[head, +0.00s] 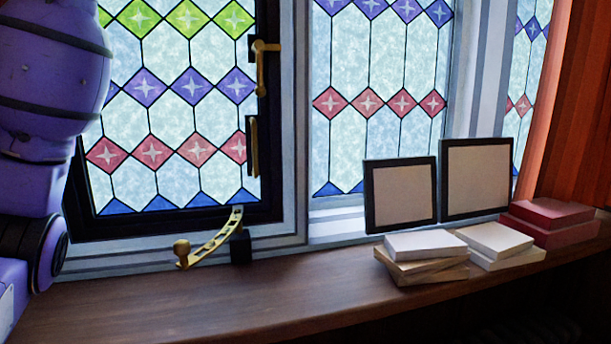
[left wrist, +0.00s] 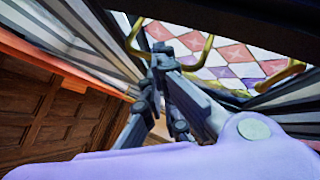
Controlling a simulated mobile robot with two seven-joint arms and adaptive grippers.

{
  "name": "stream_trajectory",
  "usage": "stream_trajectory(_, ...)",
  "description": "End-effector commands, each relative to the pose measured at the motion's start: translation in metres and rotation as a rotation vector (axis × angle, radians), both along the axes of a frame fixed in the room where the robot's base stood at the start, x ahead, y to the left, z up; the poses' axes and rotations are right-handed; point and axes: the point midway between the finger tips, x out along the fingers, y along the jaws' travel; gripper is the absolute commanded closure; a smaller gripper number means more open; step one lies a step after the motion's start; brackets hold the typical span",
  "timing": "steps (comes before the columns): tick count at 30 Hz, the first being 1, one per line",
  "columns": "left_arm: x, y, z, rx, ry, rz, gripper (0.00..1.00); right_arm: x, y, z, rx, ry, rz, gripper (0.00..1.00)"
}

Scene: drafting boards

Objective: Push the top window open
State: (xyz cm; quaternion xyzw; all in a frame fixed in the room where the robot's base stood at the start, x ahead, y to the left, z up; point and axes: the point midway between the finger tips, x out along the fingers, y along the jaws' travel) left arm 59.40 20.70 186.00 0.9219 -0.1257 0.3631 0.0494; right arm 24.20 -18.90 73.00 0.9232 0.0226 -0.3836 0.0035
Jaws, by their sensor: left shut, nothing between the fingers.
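A black-framed window (head: 160,216) with patterned stained glass fills the left of the head view. Two brass handles, an upper one (head: 262,65) and a lower one (head: 253,150), sit on its right side. A curved brass stay with holes (head: 215,240) is at its bottom edge, over the sill. My left arm shows at the left edge of the head view, but its gripper is outside that view. In the left wrist view my left gripper (left wrist: 160,62) is shut and empty, close to a curved brass piece (left wrist: 132,38). I cannot tell whether they touch. My right gripper is not seen.
The wooden sill (head: 150,305) is clear at left and centre. Farther right stand two black picture frames (head: 400,194) (head: 476,179), with white-topped stacks (head: 425,245) (head: 495,240) and red books (head: 550,220). An orange curtain (head: 575,110) hangs at right.

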Motion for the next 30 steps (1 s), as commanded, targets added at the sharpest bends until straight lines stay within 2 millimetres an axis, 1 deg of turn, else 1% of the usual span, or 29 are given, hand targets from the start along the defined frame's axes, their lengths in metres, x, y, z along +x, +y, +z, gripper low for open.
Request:
stream_trajectory(21, 0.042, 0.012, 0.004, 0.000, 0.001, 0.001, 1.00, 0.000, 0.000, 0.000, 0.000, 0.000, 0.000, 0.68)
stream_trajectory(26, 0.049, 0.014, 0.005, 0.000, 0.001, 0.001, 1.00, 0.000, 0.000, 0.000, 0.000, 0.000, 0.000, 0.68)
stream_trajectory(30, 0.051, 0.015, 0.005, 0.000, 0.000, 0.001, 1.00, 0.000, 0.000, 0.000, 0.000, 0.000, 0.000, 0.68)
